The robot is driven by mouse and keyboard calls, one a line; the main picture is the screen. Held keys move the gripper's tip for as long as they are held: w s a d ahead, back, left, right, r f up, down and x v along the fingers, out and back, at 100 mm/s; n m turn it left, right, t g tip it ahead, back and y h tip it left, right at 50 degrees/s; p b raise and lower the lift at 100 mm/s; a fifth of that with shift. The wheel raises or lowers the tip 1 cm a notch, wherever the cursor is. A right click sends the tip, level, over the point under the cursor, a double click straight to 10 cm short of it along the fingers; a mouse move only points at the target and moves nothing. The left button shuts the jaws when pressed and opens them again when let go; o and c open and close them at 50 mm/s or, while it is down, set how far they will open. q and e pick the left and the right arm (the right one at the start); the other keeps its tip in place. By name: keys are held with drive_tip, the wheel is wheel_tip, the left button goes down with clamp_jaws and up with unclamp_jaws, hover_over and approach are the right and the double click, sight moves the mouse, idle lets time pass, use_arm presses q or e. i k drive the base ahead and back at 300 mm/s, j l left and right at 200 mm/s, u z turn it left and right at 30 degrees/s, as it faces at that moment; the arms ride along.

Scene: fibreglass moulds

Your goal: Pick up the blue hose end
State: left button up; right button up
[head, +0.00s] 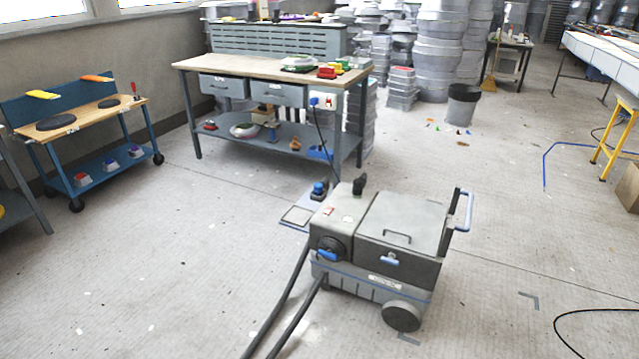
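I cannot tell for certain which part is the blue hose end. A grey wheeled machine (405,222) stands on the floor in the middle. A round black fitting with a blue part (327,254) is on its front left side. Two dark hoses (283,302) run from near there down to the bottom edge of the view, where their far ends are cut off. A blue plug-like piece (319,188) is at the machine's back left. A thin bent blue line (545,168), possibly a hose, is on the floor at the right. Neither of my grippers is in view.
A workbench (262,68) with drawers stands behind the machine; a black cable hangs from its socket. A blue trolley (88,165) is at the left. Floor left and right of the machine is mostly clear.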

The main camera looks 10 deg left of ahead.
sight(318, 186)
drive_tip(key=i+j+z, duration=0.2)
drive_tip(key=i+j, duration=0.15)
drive_tip(key=i, duration=0.15)
drive_tip(key=i+j+z, duration=0.2)
drive_tip(key=i+j, duration=0.2)
drive_tip(key=i+j+z, duration=0.2)
drive_tip(key=i+j, duration=0.25)
drive_tip(key=i+j+z, duration=0.25)
drive_tip(key=i+j, duration=0.15)
drive_tip(key=j, duration=0.15)
drive_tip(key=i+j+z, duration=0.2)
drive_tip(key=i+j, duration=0.15)
drive_tip(key=j, duration=0.25)
